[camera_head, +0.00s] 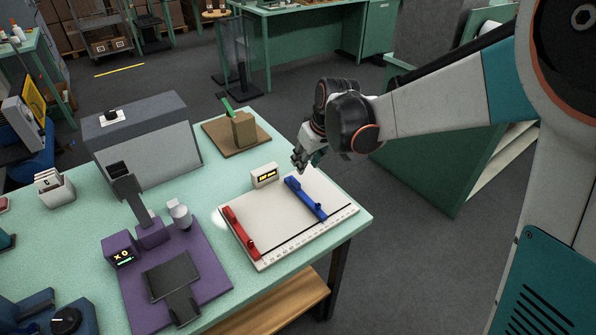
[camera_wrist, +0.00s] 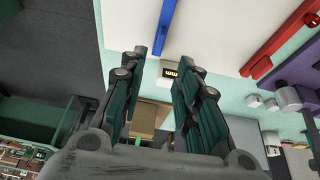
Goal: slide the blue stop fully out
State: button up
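The blue stop (camera_head: 306,198) is a long bar with a small knob near its front end. It lies on the right part of a white board (camera_head: 283,222) with a ruled scale along its front edge. The blue stop also shows at the top of the wrist view (camera_wrist: 165,24). The red stop (camera_head: 241,232) lies on the board's left part, and also shows in the wrist view (camera_wrist: 282,38). My gripper (camera_head: 304,158) is above the board's back edge, near the blue stop's far end. In the wrist view its fingers (camera_wrist: 162,70) are apart, with nothing held between them.
A purple base (camera_head: 178,275) with a device is to the left. A brown block (camera_head: 244,129) on a brown mat sits behind. A grey housing (camera_head: 143,140) stands back left.

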aim_at(296, 181)
jog(key=b+x, duration=0.3)
jog(key=x, duration=0.9)
jog(key=shift+f, duration=0.25)
grip_shut()
